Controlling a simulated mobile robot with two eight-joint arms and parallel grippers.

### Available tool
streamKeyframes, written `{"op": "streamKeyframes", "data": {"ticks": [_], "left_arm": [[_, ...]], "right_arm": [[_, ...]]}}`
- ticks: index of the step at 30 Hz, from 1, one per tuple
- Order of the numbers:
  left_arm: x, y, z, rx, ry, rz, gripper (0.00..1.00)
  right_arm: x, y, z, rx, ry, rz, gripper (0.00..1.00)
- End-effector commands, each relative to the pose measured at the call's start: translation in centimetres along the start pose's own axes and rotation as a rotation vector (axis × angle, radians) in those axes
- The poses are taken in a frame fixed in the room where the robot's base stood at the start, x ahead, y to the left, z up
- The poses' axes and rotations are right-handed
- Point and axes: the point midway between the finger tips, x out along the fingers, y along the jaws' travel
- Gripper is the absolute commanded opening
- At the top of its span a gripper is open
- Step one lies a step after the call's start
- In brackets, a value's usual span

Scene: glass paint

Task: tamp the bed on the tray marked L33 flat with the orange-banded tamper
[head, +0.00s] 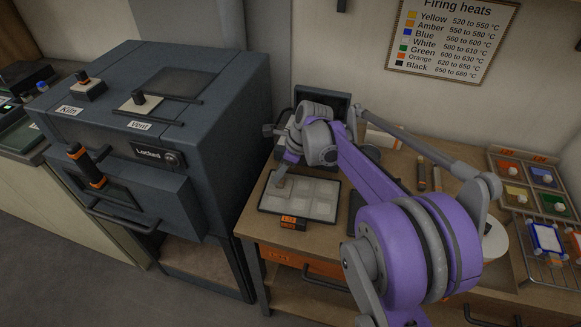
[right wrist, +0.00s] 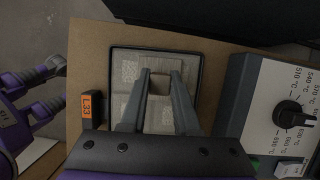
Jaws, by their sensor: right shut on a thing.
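The dark-rimmed tray (head: 262,208) lies on the workbench, with an orange label L33 (head: 288,217) at its front edge. In the right wrist view the tray rim (right wrist: 113,75) and the label (right wrist: 87,105) also show. The bed (head: 318,190) is several pale square patches, some rough-looking in the wrist view (right wrist: 128,70). My right gripper (head: 287,168) is over the tray's back left part, shut on the tamper (right wrist: 160,84), a small brownish block between the fingertips. Its orange band is not visible, and I cannot tell whether it touches the bed.
A dark kiln (head: 200,110) stands left of the bench. Right of the tray in the wrist view is a temperature dial box (right wrist: 275,110).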

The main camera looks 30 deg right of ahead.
Motion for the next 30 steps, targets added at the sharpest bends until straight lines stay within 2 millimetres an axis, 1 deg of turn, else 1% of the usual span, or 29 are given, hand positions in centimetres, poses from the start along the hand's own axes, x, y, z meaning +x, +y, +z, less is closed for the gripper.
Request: {"op": "streamKeyframes", "data": {"ticks": [1, 6, 8, 21, 24, 30], "left_arm": [[0.1, 0.0, 0.1, 0.0, -0.001, 0.0, 0.67], [0.0, 0.0, 0.1, 0.0, 0.0, 0.0, 0.67], [0.2, 0.0, 0.2, 0.0, -0.002, 0.0, 0.67], [0.8, 0.0, 0.9, 0.0, -0.008, 0.0, 0.67], [0.9, 0.0, 1.1, 0.0, -0.009, 0.0, 0.67], [1.0, 0.0, 1.1, 0.0, -0.01, 0.0, 0.67]], "right_arm": [[0.1, 1.0, -0.1, -0.002, 0.0, 0.001, 0.0], [0.0, 3.5, -0.2, -0.001, 0.001, 0.001, 0.0], [-0.5, 3.1, -1.5, 0.004, 0.002, -0.002, 0.0], [-3.5, 3.1, -8.9, 0.005, 0.002, -0.002, 0.0], [-4.1, 3.1, -10.3, 0.004, 0.002, -0.001, 0.0], [-4.7, 3.1, -11.6, 0.001, 0.001, 0.0, 0.0]]}}
